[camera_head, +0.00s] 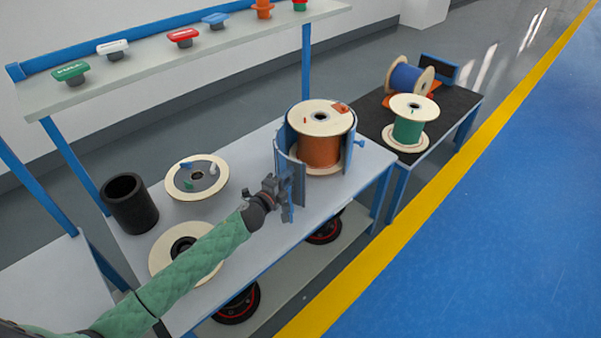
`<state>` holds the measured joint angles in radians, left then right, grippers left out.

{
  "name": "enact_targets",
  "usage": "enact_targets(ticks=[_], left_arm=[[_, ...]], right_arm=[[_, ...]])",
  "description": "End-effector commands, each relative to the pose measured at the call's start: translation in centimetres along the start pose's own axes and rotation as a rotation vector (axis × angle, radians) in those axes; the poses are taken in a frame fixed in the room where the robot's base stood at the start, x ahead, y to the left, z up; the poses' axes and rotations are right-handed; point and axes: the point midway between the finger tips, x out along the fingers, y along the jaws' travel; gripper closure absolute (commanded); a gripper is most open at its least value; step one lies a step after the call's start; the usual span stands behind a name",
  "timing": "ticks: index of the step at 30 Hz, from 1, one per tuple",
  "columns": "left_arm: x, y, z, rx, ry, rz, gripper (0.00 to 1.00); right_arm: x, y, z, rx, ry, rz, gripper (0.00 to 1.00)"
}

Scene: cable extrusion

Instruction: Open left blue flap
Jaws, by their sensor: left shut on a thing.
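An orange cable spool (319,150) with pale wooden end discs stands upright on the grey table. Curved blue flaps stand around it. The left blue flap (291,171) is on the spool's near left side and stands a little apart from the spool. The right blue flap (350,148) is close along the spool's right side. My left gripper (282,191), on the green-sleeved arm, is shut on the left blue flap at its outer side. The fingertips are small and partly hidden against the flap. My right gripper is not in view.
A black cylinder (130,204) and a pale disc with small coloured pieces (197,176) are on the table's left part. Another pale disc (160,254) lies partly under my left arm. A shelf (150,62) with coloured buttons runs behind. A dark table (437,137) at right holds green and blue spools.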

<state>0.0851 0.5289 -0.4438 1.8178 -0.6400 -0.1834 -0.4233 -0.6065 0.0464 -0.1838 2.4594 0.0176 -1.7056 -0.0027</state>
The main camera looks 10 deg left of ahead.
Motion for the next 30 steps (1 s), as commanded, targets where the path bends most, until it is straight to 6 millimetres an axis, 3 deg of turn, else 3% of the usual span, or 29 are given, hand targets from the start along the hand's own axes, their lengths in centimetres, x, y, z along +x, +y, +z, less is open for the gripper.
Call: enact_targets(ticks=[6, 15, 30], left_arm=[[-1.6, 0.2, 2.6, 0.004, 0.114, 0.003, 1.00], [-2.8, 0.1, 4.8, 0.003, 0.223, 0.001, 1.00], [-3.3, 0.0, 5.7, -0.001, 0.265, 0.002, 1.00]], right_arm=[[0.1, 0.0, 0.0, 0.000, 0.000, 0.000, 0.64], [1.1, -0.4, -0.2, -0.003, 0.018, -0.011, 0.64], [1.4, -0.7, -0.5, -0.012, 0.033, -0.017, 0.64]])
